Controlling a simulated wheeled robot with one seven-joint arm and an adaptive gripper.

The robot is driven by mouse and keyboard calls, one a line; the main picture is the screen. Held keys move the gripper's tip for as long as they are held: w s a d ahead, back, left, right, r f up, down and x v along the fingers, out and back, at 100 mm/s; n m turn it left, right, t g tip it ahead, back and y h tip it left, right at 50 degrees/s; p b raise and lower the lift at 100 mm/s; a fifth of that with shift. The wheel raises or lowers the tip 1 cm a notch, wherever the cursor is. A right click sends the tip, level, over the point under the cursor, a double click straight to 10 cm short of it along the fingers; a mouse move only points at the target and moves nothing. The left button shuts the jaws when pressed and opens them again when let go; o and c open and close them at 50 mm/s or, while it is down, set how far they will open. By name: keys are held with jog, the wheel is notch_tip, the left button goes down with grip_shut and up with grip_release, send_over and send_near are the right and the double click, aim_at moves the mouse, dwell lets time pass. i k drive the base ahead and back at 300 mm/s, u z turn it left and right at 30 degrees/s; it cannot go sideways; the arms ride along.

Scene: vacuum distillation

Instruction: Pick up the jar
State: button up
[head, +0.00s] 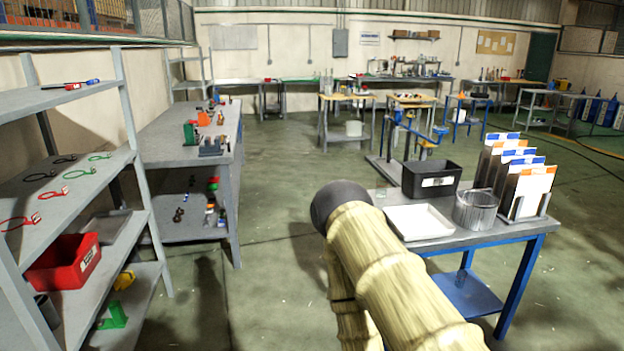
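A grey, shiny, see-through-looking cylindrical vessel (475,212) stands upright on the blue-legged table at the right. It is the only thing I see there that could be the jar, but I cannot tell its material for sure. My arm, in a beige sleeve with a dark rounded joint, rises from the bottom middle and covers the table's left front part. My gripper does not show, so its distance from the vessel cannot be told.
On the same table (505,232) are a white tray (418,222), a black bin (431,180) and a rack of folders (528,188), close around the vessel. Grey shelving (130,120) and a workbench (165,140) stand at left. The floor between is clear.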

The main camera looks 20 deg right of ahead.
aim_at(381, 185)
jog(key=z, duration=0.2)
jog(key=i, duration=1.5)
jog(key=z, duration=0.65)
